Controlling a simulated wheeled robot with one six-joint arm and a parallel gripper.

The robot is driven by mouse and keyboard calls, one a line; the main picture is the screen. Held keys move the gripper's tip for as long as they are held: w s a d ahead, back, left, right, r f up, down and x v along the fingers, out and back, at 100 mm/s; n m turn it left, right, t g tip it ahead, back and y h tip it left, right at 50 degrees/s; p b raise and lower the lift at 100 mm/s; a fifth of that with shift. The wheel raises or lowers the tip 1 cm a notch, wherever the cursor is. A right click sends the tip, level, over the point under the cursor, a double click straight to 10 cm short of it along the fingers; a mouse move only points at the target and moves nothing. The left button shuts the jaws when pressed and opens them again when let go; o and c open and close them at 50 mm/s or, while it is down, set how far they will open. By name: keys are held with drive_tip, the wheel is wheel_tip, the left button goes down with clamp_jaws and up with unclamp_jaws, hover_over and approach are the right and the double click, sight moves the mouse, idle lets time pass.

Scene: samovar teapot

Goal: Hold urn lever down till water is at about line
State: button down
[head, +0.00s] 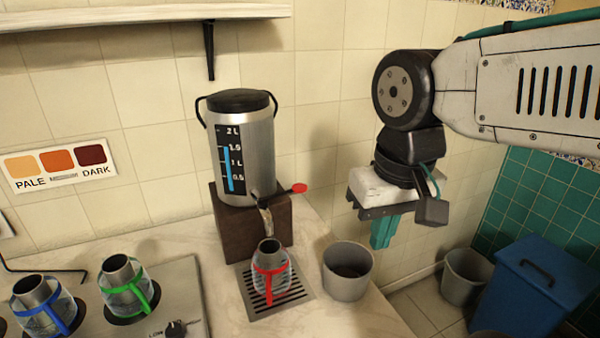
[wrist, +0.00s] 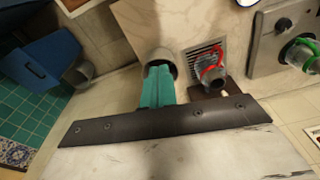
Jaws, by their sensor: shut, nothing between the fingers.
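The urn (head: 240,150) is a steel cylinder with a black lid, standing on a brown block (head: 275,222). Its gauge (head: 231,160) shows a blue column up to about the 1.5 mark. The urn lever (head: 299,188) has a red tip and sticks out to the right above the spout. A glass teapot with a red handle (head: 270,267) stands on the drip grate under the spout; its water level and line are too small to read. It also shows in the wrist view (wrist: 212,72). My gripper (head: 383,232), with teal fingers, is shut and empty, right of the lever and apart from it.
A grey cup-shaped bin (head: 347,272) stands on the counter right of the grate. Teapots with blue (head: 45,308) and green (head: 127,290) handles sit on the stove at left. A shelf (head: 140,15) hangs above. A blue bin (head: 535,290) stands on the floor at right.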

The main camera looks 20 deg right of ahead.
drive_tip(key=w+a+r+m, duration=0.1)
drive_tip(key=w+r+m, duration=0.6)
drive_tip(key=w, duration=0.3)
wheel_tip(320, 180, up, 6)
drive_tip(key=m+g, duration=0.1)
drive_tip(key=m, duration=0.8)
hover_over(304, 185)
drive_tip(key=shift+a+f, duration=0.15)
drive_tip(key=shift+a, duration=0.3)
drive_tip(key=shift+f, duration=0.1)
wheel_tip(304, 185, down, 14)
drive_tip(key=shift+r, duration=0.1)
drive_tip(key=shift+d+f+y, duration=0.25)
drive_tip(key=shift+f+y, duration=0.25)
drive_tip(key=shift+y, duration=0.1)
drive_tip(key=shift+d+f+y, duration=0.25)
drive_tip(key=shift+f+y, duration=0.25)
drive_tip(key=shift+y, duration=0.1)
drive_tip(key=shift+f+y, duration=0.65)
drive_tip(key=shift+y, duration=0.15)
idle(2.0)
